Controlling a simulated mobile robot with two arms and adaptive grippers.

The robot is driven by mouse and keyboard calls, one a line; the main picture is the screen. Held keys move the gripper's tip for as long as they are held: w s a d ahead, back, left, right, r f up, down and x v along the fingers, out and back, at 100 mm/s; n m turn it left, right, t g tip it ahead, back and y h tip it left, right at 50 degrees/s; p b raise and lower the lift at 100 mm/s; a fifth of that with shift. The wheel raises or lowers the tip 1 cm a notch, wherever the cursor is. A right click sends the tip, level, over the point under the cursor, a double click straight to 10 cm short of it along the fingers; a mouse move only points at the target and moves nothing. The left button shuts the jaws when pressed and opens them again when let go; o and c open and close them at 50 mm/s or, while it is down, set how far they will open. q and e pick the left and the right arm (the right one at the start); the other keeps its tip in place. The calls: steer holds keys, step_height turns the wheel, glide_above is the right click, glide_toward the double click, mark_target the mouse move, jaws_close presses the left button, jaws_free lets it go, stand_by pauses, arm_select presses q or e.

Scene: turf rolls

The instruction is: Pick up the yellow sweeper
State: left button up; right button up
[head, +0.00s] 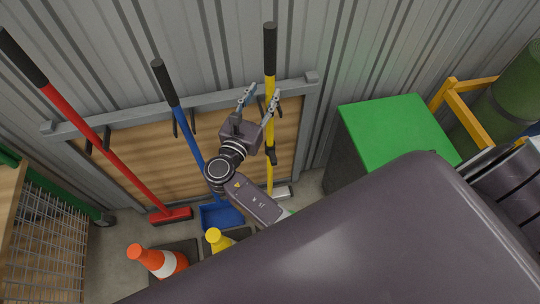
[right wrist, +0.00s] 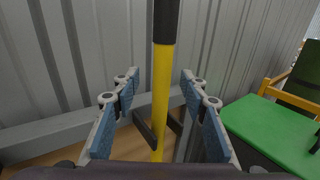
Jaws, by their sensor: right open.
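The yellow sweeper (head: 270,75) stands upright against the rack by the metal wall, with a black grip at its top and its head on the floor. In the right wrist view its yellow handle (right wrist: 162,95) runs between the open fingers, with a gap on both sides. My right gripper (head: 260,97) is open at the handle, just below the black grip; it also shows in the right wrist view (right wrist: 160,100). My left gripper is not in view.
A blue-handled tool (head: 178,100) and a red-handled broom (head: 85,130) lean on the rack to the left. A green-topped box (head: 395,135) stands to the right. An orange cone (head: 155,260) and a yellow cone (head: 217,240) are on the floor in front.

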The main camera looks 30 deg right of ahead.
mark_target(268, 84)
steer(key=b+x, duration=0.1)
steer(key=x, duration=0.4)
steer(key=shift+s+d+r, duration=0.1)
steer(key=shift+d+r, duration=0.05)
steer(key=c, duration=1)
steer(key=shift+r, duration=0.3)
jaws_close()
